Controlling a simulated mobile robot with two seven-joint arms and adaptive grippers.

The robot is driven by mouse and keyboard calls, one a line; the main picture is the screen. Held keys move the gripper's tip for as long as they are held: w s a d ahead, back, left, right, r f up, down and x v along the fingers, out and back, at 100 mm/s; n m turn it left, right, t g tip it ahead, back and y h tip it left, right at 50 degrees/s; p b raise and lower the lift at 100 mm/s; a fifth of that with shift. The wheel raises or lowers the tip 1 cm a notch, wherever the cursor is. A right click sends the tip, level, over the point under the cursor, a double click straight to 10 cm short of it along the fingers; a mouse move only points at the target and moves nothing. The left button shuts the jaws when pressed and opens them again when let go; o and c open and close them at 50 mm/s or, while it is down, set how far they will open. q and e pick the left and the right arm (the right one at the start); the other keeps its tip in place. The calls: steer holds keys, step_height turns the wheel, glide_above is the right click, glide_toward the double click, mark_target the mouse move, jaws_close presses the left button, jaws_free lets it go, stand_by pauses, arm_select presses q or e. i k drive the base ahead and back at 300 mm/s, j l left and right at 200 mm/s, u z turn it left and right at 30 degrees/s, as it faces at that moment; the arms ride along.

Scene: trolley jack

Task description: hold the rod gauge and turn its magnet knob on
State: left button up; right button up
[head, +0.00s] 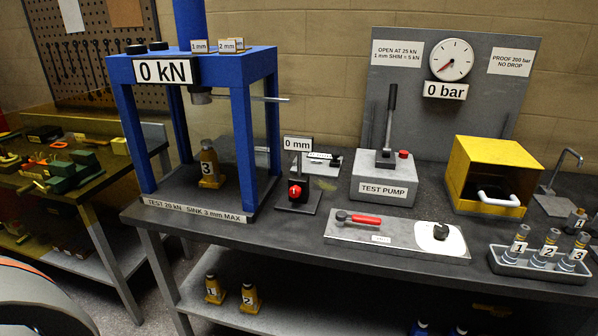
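The rod gauge (298,205) stands upright on the bench, just right of the blue press frame. It has a dark base plate, a thin post and a white sign reading 0 mm on top. Its magnet knob (295,190) is red and sits low on the front of a dark block. The knob's exact setting is too small to tell. Neither of my grippers shows in the head view, and nothing is touching the gauge.
The blue press (125,72), with jack 3 (209,166) inside, stands close left of the gauge. The grey test pump (382,180) is to its right. A metal plate with a red-handled tool (362,219) lies in front right. A yellow box (490,155) and tray (540,267) are farther right.

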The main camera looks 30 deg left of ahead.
mark_target(294, 192)
steer(key=i+j+u, duration=0.45)
steer(key=i+j, duration=0.65)
steer(key=k+j, duration=0.1)
steer(key=k, duration=0.4)
steer(key=i, duration=0.5)
